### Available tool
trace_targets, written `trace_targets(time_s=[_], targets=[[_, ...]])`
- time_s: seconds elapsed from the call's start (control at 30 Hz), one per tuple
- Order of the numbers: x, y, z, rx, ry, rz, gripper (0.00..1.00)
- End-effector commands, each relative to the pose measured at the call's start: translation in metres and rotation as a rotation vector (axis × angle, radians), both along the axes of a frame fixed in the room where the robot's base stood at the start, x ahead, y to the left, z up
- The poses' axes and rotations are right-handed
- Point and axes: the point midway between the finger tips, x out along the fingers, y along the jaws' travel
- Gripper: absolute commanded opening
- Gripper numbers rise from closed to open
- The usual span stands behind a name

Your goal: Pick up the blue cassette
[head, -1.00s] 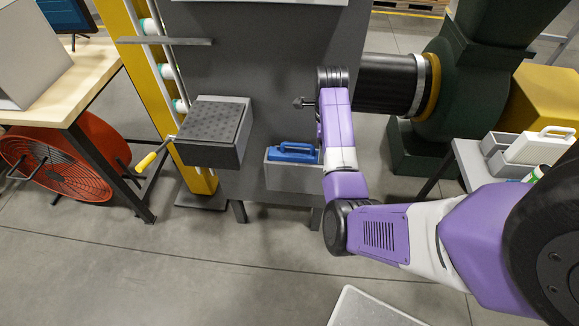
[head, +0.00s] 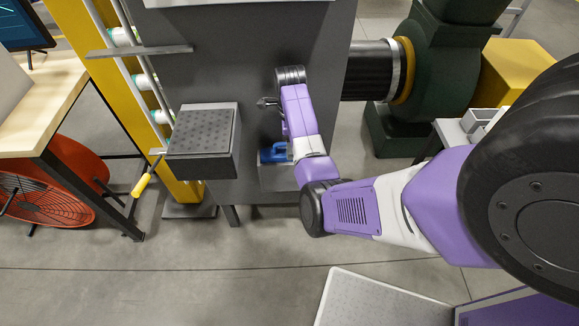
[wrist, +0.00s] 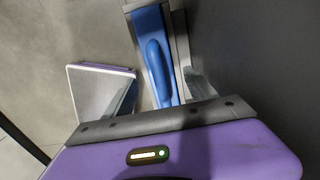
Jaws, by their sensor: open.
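The blue cassette (head: 274,153) has a raised handle and sits in a grey open holder (head: 280,180) on the front of the dark machine. My arm covers its right part in the head view. In the wrist view the blue cassette (wrist: 157,55) runs from the top edge down toward my gripper (wrist: 152,92). My gripper is open, with one finger on each side of the cassette's handle. Nothing is gripped. I cannot tell whether a finger touches the cassette.
A grey box with a dark textured top (head: 203,132) juts out left of the holder. A yellow-handled lever (head: 142,184) sticks out beside it. A wooden table (head: 40,105) stands at the left and a green motor (head: 425,80) at the right.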

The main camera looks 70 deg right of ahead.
Motion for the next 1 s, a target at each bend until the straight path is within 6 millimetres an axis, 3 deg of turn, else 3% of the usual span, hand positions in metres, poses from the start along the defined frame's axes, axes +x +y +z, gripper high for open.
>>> trace_targets(time_s=[0.2,0.5,0.83,1.0], targets=[[-0.001,-0.001,-0.028,0.003,0.001,0.000,0.65],[-0.001,-0.002,-0.034,0.000,0.000,0.000,0.65],[-0.001,-0.002,-0.033,0.000,0.000,0.000,0.03],[-0.001,-0.002,-0.033,0.000,0.000,0.000,0.00]])
